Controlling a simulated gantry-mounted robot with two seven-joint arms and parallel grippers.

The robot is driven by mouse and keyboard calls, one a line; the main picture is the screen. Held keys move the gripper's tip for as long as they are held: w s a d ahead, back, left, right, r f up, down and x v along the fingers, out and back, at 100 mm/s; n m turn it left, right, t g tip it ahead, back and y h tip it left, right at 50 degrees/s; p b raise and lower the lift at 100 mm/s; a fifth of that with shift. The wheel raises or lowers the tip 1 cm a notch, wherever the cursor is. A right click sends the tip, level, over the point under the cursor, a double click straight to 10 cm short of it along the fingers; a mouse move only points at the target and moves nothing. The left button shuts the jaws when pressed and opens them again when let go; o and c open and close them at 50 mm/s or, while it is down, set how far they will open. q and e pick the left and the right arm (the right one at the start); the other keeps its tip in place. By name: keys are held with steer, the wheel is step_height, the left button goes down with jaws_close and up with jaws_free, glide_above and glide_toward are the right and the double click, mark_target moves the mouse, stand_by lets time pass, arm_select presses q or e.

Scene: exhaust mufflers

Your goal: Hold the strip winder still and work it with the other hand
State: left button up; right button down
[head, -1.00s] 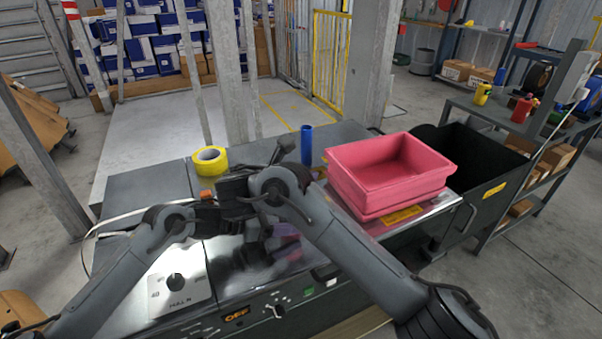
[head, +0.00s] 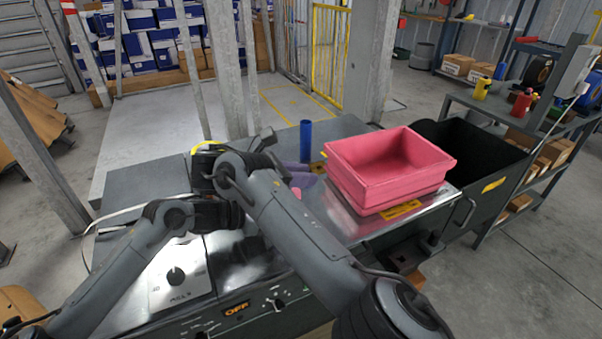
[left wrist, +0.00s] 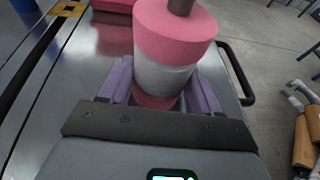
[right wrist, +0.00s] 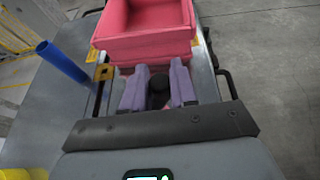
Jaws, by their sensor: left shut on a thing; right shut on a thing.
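The strip winder (left wrist: 165,72) shows in the left wrist view as an upright pink and grey cylinder with a dark stub on top. My left gripper (left wrist: 162,85) has its purple fingers on either side of the grey body, shut on it. In the right wrist view my right gripper (right wrist: 158,80) is shut on a black knob (right wrist: 158,90), the winder's crank knob as far as I can tell. In the head view, the right gripper's purple fingers (head: 300,167) show above a small pink part of the winder (head: 296,192). My right arm hides the left fingers and most of the winder there.
A pink tray (head: 385,195) stands at the right of the metal worktop. A blue cylinder (head: 306,141) stands behind the grippers. A yellow tape roll (head: 208,147) is mostly hidden by my right arm. A black bin (head: 485,155) adjoins the bench's right end.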

steer(key=c, duration=0.9)
jaws_free()
steer(key=shift+c, duration=0.2)
steer(key=shift+r, duration=4.95)
steer(key=shift+c, duration=0.2)
